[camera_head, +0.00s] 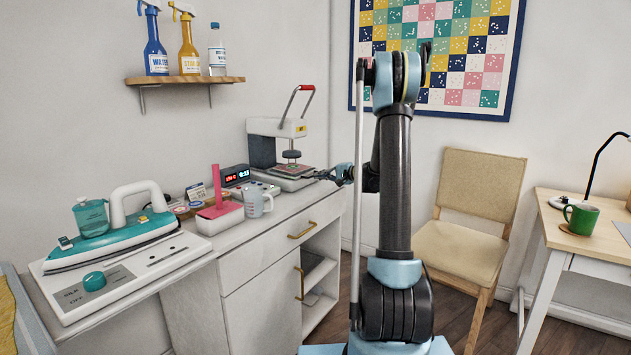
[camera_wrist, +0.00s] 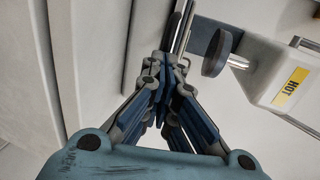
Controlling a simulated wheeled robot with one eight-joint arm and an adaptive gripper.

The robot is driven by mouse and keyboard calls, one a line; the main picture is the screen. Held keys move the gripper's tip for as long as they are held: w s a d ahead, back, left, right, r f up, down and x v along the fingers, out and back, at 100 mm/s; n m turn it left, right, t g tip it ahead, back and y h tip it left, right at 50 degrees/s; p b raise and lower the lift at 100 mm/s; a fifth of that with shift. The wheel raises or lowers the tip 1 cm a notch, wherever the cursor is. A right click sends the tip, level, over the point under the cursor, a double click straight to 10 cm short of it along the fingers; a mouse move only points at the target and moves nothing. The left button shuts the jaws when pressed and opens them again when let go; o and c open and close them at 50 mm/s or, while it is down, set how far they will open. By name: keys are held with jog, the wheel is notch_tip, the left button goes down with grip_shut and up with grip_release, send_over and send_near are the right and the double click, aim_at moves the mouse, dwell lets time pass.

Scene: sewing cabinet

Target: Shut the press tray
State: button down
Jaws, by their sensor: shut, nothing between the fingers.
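The press (camera_head: 262,150) stands at the far right end of the white cabinet, with a raised red-tipped handle and a round dark upper plate (camera_head: 291,154). Its tray (camera_head: 296,172) is low at the front, beneath that plate, with something pink and green on it. I cannot tell how far out the tray sits. My gripper (camera_head: 326,174) is shut and empty, right beside the tray's front end. In the wrist view my gripper (camera_wrist: 164,82) has its fingertips near a thin metal edge, with contact unclear. The round plate (camera_wrist: 216,52) and the HOT label (camera_wrist: 290,86) show to the right.
A chair (camera_head: 467,220) and a desk (camera_head: 585,245) stand to the right.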

jog(key=shift+w+a, duration=0.2)
jog(key=shift+a, duration=0.15)
dwell(0.3)
